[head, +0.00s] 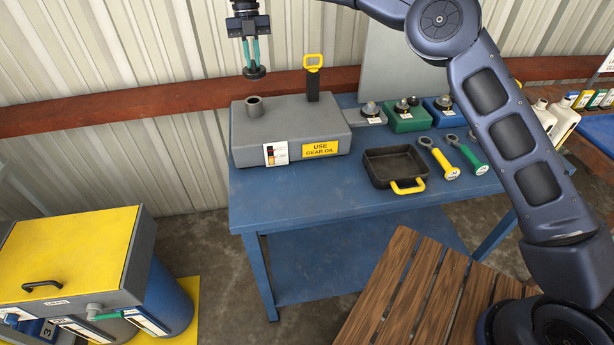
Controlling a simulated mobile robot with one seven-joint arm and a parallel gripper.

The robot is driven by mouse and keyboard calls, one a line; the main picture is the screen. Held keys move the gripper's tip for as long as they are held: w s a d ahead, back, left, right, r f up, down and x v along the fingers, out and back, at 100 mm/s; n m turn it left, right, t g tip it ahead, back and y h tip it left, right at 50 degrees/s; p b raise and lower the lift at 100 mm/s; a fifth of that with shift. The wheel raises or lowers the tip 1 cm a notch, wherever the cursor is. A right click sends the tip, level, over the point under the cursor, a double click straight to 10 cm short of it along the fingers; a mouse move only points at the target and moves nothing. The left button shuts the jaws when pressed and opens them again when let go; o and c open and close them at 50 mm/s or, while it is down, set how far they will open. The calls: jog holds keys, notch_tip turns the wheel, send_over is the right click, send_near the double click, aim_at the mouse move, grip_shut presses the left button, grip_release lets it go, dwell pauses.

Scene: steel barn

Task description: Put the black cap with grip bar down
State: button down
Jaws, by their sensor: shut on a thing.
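The black cap with grip bar (255,73) is held in my gripper (251,60), whose teal fingers are shut on it from above. The cap hangs level in the air, above the open round neck (254,103) on the left of a grey gearbox housing (300,118). A gap shows between cap and neck. The grip bar is mostly hidden between the fingers. The housing stands on a blue table (330,197) and carries a yellow "USE GEAR OIL" label.
A yellow-handled dipstick (313,75) rises from the housing's back. A black drain pan (394,164), yellow and green wrenches (438,160) and several small fittings (408,115) occupy the right. The table's front strip is clear. A yellow-lidded bin (70,255) stands lower left.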

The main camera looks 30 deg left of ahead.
jog(key=s+d+f, duration=0.2)
jog(key=s+d, duration=0.2)
jog(key=d, duration=0.9)
jog(key=s+d+f, duration=0.1)
jog(key=s+d, duration=0.3)
jog(key=d, duration=0.9)
jog(key=w+a+x, duration=0.1)
jog(key=x, duration=0.5)
jog(key=w+a+x, duration=0.1)
jog(key=x, duration=0.6)
jog(key=w+a+f+x, duration=0.1)
jog(key=x, duration=0.5)
jog(key=shift+s+f, duration=0.1)
jog(key=shift+f, duration=0.3)
jog(key=shift+f, duration=0.15)
jog(key=c, duration=1.5)
grip_release()
jog(key=v, duration=1.2)
